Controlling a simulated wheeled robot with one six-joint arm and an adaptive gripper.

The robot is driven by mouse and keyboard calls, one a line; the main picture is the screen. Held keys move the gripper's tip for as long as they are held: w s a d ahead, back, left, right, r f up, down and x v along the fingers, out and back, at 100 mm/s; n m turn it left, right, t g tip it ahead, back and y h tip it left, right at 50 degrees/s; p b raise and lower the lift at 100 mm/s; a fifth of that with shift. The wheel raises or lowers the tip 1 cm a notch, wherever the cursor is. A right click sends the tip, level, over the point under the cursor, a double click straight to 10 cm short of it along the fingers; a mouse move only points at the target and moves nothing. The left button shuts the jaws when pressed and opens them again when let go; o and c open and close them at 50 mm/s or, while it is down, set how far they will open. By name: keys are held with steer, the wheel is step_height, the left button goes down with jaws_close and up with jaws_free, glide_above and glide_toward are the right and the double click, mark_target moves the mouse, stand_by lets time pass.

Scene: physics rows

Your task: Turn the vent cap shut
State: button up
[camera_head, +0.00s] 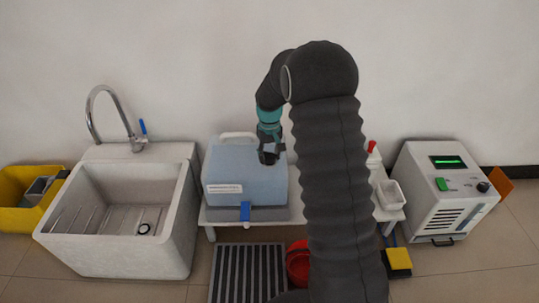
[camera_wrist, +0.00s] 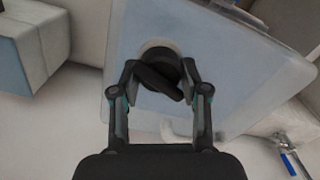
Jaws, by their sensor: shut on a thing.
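The vent cap (camera_wrist: 160,72) is a dark round knob with a raised bar across it, inside a pale ring on the blue-grey lid of a box (camera_head: 235,172). The box's lid also fills much of the wrist view (camera_wrist: 225,65). My gripper (camera_wrist: 160,80) has its two fingers closed on either side of the cap. The bar lies slanted between the fingers. In the head view my gripper (camera_head: 270,152) reaches down onto the top right of the box, and hides the cap there.
A grey machine (camera_head: 432,190) with a green display is at right. My arm hides part of the bench.

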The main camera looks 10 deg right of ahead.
steer(key=shift+n, duration=2.2)
steer(key=o, duration=1.1)
steer(key=shift+o, duration=0.2)
steer(key=shift+r, duration=0.1)
step_height(320, 180, up, 12)
